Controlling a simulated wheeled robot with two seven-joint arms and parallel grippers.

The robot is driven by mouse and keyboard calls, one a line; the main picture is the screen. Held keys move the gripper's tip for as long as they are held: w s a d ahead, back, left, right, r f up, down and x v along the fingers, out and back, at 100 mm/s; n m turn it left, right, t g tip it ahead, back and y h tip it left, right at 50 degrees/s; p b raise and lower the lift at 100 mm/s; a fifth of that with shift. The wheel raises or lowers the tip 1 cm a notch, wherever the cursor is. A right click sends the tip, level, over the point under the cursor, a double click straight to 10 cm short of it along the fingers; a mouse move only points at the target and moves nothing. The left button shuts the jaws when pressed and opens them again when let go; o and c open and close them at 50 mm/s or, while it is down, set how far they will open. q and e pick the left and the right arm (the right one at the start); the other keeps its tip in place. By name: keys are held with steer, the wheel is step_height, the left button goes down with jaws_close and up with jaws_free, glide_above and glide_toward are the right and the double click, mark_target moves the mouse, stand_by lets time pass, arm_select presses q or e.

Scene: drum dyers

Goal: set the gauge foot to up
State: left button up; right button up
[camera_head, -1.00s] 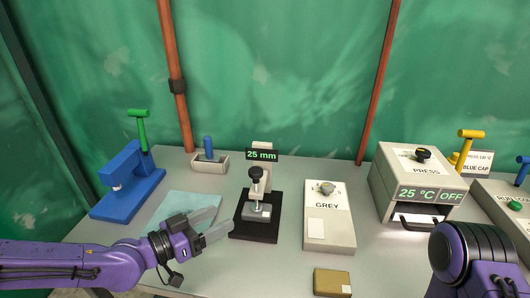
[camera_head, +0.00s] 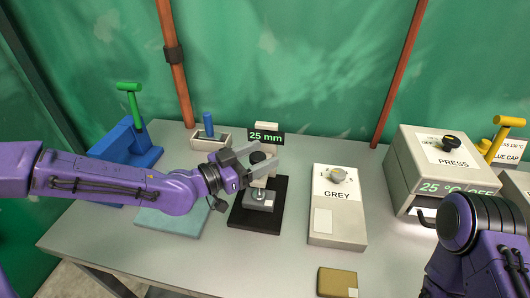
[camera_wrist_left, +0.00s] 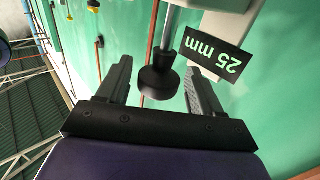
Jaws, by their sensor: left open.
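The gauge stands mid-table on a black base (camera_head: 243,216), with a display reading 25 mm (camera_head: 266,137). Its black knob (camera_head: 257,158) sits above a grey block (camera_head: 259,200) on the base. My left gripper (camera_head: 266,157) is open at knob height, with its fingers around the knob. In the left wrist view the knob (camera_wrist_left: 158,82) lies between the two open fingers (camera_wrist_left: 157,70), with gaps on both sides. The gripper partly hides the gauge's upright in the head view. The foot's contact with the block is not clear. My right arm shows at the lower right, its gripper out of view.
A box marked GREY (camera_head: 338,212) with a dial stands right of the gauge. The PRESS machine (camera_head: 438,166) is farther right. A blue device with a green lever (camera_head: 129,88), a tray with a blue peg (camera_head: 208,125) and a teal cloth (camera_head: 168,222) are left. A small tan box (camera_head: 336,283) lies in front.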

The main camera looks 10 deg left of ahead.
arm_select(q)
steer(key=shift+x, duration=0.8)
steer(key=shift+s+d+r, duration=0.1)
jaws_close()
steer(key=shift+r+p, duration=1)
steer(key=shift+r, duration=0.6)
steer(key=shift+f, duration=0.1)
jaws_free()
